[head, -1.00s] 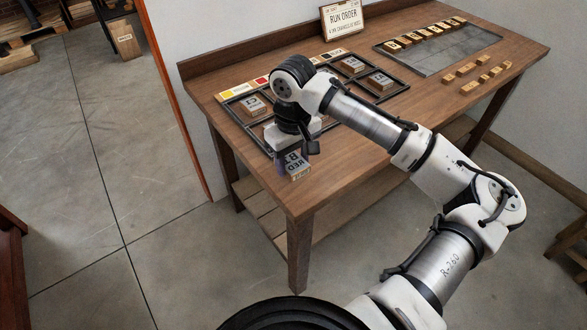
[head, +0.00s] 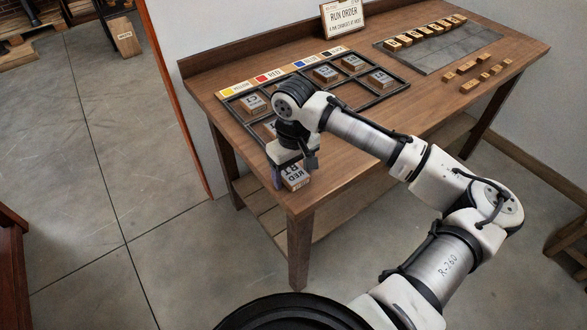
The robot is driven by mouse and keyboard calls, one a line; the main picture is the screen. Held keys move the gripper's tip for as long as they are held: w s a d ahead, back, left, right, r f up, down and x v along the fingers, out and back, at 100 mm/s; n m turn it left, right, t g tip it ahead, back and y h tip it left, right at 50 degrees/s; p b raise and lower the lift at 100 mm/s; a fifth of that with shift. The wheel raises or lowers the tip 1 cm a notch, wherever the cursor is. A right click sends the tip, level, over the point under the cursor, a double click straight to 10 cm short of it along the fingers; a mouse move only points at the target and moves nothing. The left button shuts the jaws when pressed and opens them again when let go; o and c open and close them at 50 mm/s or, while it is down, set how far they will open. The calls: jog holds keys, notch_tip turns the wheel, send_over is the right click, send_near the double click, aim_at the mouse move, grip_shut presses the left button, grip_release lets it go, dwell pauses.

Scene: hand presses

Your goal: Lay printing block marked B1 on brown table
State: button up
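The block marked B1 (head: 296,179), wooden with a pale top lettered RED, is at the near left corner of the brown table (head: 340,188). My gripper (head: 294,172) points down over it, with a finger on each side, and appears shut on it. The block is inside the table's outline, near the front edge. I cannot tell whether its underside touches the wood. My wrist hides part of the block's far side.
Behind my gripper lies a dark divided frame (head: 398,85) holding several blocks. A colour strip (head: 290,72) runs along its back. A grey tray (head: 455,57) and several small wooden pieces (head: 470,86) lie at right. A RUN ORDER sign (head: 343,18) stands at the back.

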aim_at(293, 173)
notch_tip(293, 173, up, 12)
jog(key=b, duration=0.1)
jog(key=shift+r, duration=0.2)
dwell(0.4)
